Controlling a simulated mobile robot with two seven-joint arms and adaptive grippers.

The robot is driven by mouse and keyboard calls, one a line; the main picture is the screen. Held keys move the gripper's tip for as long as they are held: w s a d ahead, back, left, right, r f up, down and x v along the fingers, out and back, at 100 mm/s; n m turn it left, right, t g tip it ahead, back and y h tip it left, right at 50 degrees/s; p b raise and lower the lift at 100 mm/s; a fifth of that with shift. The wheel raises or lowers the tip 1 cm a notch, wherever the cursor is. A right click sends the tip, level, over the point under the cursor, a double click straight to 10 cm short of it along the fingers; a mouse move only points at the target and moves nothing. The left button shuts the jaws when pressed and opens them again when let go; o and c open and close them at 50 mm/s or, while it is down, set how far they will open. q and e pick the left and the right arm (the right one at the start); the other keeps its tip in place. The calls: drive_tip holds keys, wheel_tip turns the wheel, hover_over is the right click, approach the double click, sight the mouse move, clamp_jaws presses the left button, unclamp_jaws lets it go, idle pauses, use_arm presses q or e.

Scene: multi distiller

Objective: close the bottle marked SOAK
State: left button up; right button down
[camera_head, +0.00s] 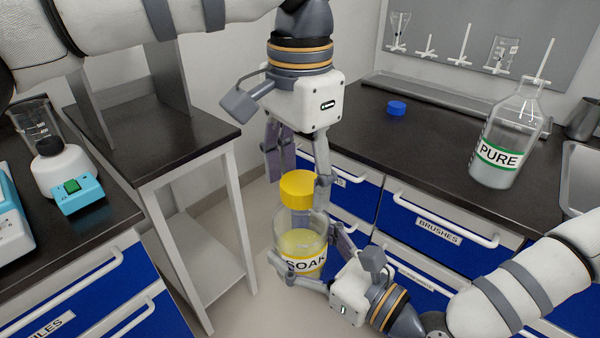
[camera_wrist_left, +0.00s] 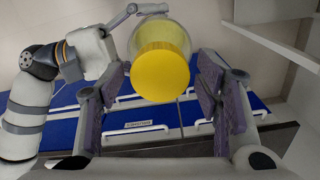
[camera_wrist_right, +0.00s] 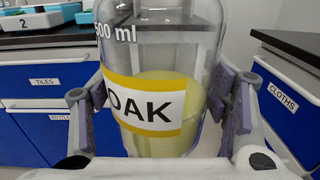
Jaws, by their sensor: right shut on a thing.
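The SOAK bottle (camera_head: 302,243) is clear glass with yellow liquid and hangs upright above the floor. Its label shows in the right wrist view (camera_wrist_right: 145,104). My right gripper (camera_head: 308,258) is shut around the bottle's body from the right. A yellow cap (camera_head: 298,188) sits over the bottle's mouth; I cannot tell whether it is tightened. My left gripper (camera_head: 296,178) points down from above, with its fingers open on either side of the cap. In the left wrist view the cap (camera_wrist_left: 162,77) shows between the fingers, and I see no clear contact.
A PURE bottle (camera_head: 500,150) with a rod in it stands on the right counter (camera_head: 425,140), near a loose blue cap (camera_head: 397,107). A narrow side table (camera_head: 185,135) stands at left. A flask (camera_head: 65,165) stands on the left bench. Blue drawers lie behind the SOAK bottle.

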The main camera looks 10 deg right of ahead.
use_arm(q)
drive_tip(key=shift+r, duration=2.3)
drive_tip(key=shift+c, duration=0.2)
